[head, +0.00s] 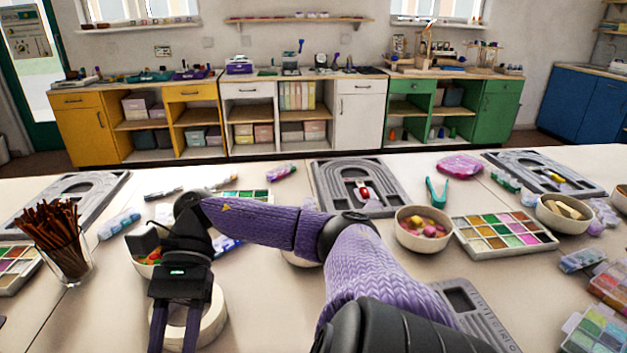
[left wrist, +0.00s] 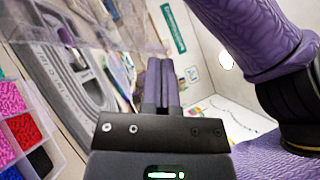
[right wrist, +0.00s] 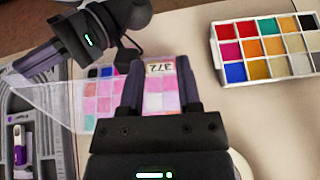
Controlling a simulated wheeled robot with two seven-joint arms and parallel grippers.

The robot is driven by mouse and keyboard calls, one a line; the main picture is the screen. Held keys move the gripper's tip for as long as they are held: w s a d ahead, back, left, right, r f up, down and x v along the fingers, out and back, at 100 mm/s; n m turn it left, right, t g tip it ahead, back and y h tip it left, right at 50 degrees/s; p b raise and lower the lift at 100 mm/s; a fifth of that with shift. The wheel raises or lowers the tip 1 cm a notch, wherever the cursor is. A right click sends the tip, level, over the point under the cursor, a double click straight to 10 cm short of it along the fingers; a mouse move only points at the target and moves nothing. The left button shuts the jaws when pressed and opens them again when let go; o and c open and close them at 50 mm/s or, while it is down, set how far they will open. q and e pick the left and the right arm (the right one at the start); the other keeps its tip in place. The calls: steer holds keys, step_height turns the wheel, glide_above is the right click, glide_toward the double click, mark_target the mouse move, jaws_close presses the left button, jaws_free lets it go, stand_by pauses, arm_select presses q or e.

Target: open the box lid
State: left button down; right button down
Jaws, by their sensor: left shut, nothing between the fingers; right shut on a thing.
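The bead box (right wrist: 98,110) lies in the right wrist view, with pink and red compartments and a number label (right wrist: 160,68). Its clear lid (right wrist: 52,98) slants out from the box's left side, swung away from the compartments and reaching over the grey board. My right gripper (right wrist: 147,78) is shut on the box, its fingers apart; it also shows in the head view (head: 173,338). My left gripper (right wrist: 22,68) is shut and empty just above the lid's outer part; I cannot tell whether they touch. Its closed fingers also show in the left wrist view (left wrist: 160,82). The head view does not show the box.
A tape roll (head: 213,318) lies beside my right gripper. A color tray (right wrist: 265,48) stands right of the box. A grey bead board (right wrist: 38,140) lies at left. A cup of brown sticks (head: 62,240) stands at the head view's left.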

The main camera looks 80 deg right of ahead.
steer(key=shift+c, duration=1.4)
jaws_free()
arm_select(q)
steer(key=shift+w+d+r+n+t, duration=0.3)
steer(key=shift+d+r, duration=0.2)
steer(key=shift+d, duration=0.25)
arm_select(e)
steer(key=shift+s, duration=0.1)
